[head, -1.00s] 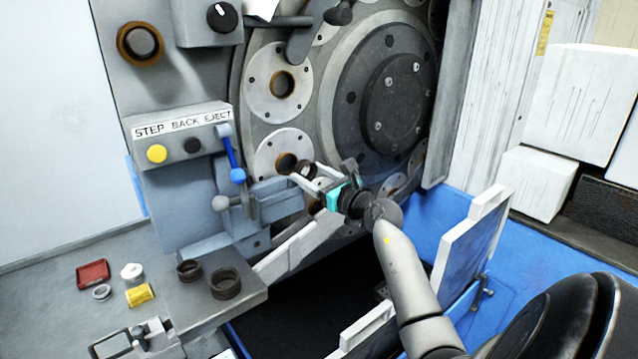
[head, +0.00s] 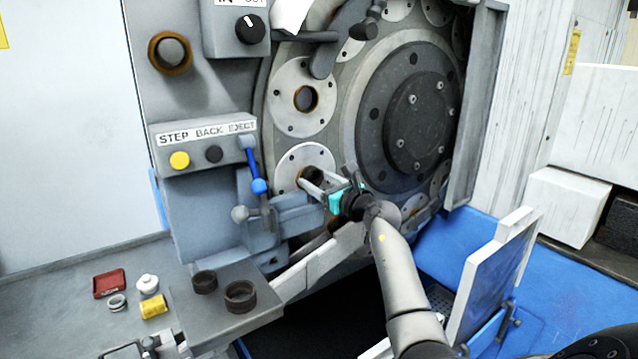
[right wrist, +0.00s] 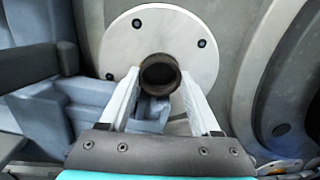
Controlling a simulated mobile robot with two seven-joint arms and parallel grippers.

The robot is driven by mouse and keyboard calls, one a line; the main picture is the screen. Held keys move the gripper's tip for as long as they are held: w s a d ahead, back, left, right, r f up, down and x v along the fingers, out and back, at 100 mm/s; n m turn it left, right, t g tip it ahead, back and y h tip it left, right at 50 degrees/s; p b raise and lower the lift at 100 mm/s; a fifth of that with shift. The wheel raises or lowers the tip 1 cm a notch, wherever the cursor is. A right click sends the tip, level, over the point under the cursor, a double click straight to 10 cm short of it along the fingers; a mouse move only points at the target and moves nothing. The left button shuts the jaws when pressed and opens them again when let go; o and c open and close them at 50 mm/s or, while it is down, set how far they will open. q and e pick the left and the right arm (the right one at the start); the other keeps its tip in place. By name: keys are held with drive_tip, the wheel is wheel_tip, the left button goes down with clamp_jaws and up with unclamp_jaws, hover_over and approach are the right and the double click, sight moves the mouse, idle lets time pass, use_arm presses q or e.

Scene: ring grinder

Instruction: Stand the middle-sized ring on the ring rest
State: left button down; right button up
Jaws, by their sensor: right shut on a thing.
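My right gripper (head: 312,180) is shut on a dark brown ring (right wrist: 160,75), held between its fingertips in front of a pale round plate (head: 290,160) on the big wheel. In the right wrist view the ring covers the plate's lower middle; I cannot tell whether it touches the plate. Two other brown rings, a smaller one (head: 205,282) and a larger one (head: 240,296), stand on the grey ledge (head: 190,322) at the lower left. I cannot tell for sure which part is the ring rest. My left gripper is not in view.
A blue-handled lever (head: 255,170) and grey-blue bracket (head: 285,217) are close left of the gripper. A button panel (head: 205,147) is above left. A red tray (head: 109,283), white pot (head: 148,284) and yellow piece (head: 153,306) are on the bench. An open panel (head: 495,275) stands right.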

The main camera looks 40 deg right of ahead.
drive_tip(key=shift+f+b, duration=0.35)
drive_tip(key=shift+f, duration=0.2)
idle(0.4)
idle(0.8)
drive_tip(key=shift+f, duration=0.1)
idle(0.7)
drive_tip(key=o, duration=1.1)
drive_tip(key=o, duration=0.5)
drive_tip(key=shift+c, duration=0.2)
drive_tip(key=shift+s, duration=0.15)
